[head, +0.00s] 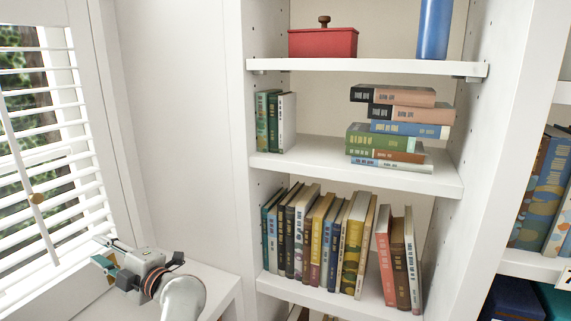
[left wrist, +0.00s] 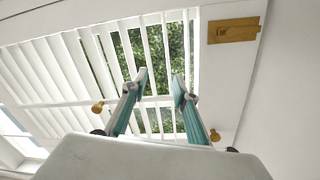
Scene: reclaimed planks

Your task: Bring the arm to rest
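My left gripper (head: 104,250) is at the lower left of the head view, in front of the window shutter (head: 45,150) and above a white ledge. In the left wrist view its two teal fingers (left wrist: 162,88) stand apart with a gap between them. Nothing is held; the shutter slats and green foliage show through the gap. My left arm comes in from the bottom of the head view. My right gripper is in neither view.
A white bookcase (head: 368,68) stands right of the arm. Its shelves hold a red box (head: 323,43), a blue cylinder (head: 435,28), a stack of books (head: 385,141) and upright books (head: 322,240). A white ledge (head: 215,277) lies beside the arm. The wall between window and bookcase is bare.

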